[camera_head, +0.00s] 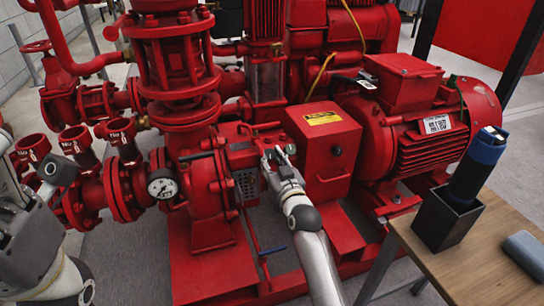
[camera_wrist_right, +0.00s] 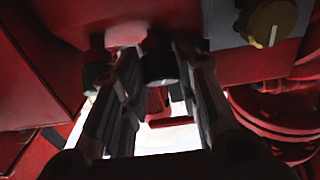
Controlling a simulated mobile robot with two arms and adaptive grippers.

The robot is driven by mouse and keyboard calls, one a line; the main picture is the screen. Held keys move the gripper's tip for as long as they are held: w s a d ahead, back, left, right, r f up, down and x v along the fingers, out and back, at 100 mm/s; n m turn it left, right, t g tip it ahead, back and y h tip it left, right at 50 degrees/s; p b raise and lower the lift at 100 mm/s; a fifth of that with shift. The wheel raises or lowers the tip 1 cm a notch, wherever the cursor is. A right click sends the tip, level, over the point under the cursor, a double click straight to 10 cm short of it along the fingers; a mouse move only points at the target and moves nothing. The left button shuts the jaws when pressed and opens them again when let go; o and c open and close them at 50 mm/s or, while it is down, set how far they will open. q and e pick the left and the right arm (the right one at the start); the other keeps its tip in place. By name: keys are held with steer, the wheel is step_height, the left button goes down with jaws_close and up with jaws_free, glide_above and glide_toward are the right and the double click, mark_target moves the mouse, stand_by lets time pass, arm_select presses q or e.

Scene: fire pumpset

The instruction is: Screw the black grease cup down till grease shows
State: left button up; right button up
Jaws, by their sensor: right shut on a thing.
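My right gripper (camera_head: 277,154) reaches the red pump's bearing housing in the middle of the head view. In the right wrist view its two fingers (camera_wrist_right: 158,72) close around a black grease cup (camera_wrist_right: 159,64) that hangs from a red fitting. In the head view I cannot make this cup out behind the gripper. A second dark cup (camera_wrist_right: 95,72) sits just left of the fingers in the wrist view. I see no grease.
A yellow-brown knob (camera_wrist_right: 268,22) on a grey plate is near the right finger. The red guard box (camera_head: 323,140) and motor (camera_head: 420,130) stand right of the gripper. A pressure gauge (camera_head: 162,184) is to its left. A wooden table (camera_head: 480,260) holds a black holder (camera_head: 441,222) with a blue-topped tool.

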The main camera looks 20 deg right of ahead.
steer(key=o, duration=0.7)
steer(key=shift+o, duration=0.2)
steer(key=s, duration=1.2)
steer(key=shift+d, duration=0.25)
steer(key=shift+f, duration=0.1)
